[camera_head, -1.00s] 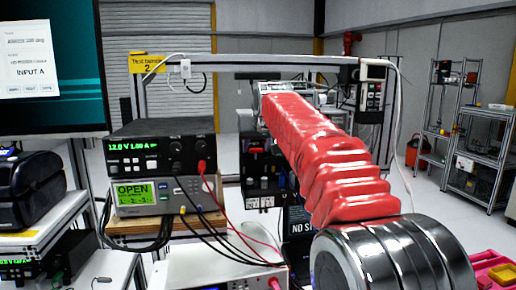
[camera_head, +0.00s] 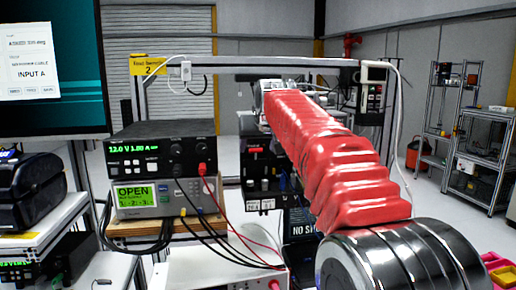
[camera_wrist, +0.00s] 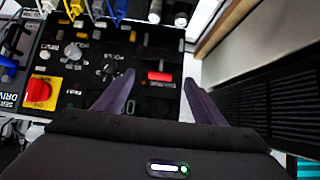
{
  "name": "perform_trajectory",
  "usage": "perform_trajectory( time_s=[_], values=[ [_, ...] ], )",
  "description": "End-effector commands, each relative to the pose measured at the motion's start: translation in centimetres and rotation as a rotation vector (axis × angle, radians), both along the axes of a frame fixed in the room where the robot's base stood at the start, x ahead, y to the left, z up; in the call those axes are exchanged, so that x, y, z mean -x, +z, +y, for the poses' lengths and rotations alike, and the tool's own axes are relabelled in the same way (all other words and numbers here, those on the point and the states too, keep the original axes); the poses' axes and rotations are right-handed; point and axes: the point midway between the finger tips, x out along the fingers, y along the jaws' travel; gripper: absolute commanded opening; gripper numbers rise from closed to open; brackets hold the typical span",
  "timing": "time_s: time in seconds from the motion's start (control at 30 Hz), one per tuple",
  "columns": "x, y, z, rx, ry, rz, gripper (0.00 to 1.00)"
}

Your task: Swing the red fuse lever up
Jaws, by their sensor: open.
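The red fuse lever (camera_wrist: 160,76) shows in the wrist view as a short red bar on a black control panel (camera_wrist: 140,42). It lies ahead of my gripper (camera_wrist: 159,80), between the two dark fingertips as seen from the wrist. The fingers are apart with nothing held; I see no contact with the lever. In the head view my red-sleeved arm reaches toward the black panel unit (camera_head: 262,185), where a small red part shows. The arm hides the panel's right side, and the fingers cannot be made out there.
Cables and plugs line the panel's edge. A power supply (camera_head: 160,150) and a meter (camera_head: 150,196) stand left of the arm, with leads hanging down.

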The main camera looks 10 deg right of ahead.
Motion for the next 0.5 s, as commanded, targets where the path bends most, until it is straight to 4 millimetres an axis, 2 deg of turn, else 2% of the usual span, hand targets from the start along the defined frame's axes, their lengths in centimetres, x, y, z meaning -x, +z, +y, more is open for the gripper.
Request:
perform_trajectory(
  time_s=[0.5],
  values=[
    [6.9,5.4,0.0,0.000,0.000,-0.004,0.63]
  ],
)
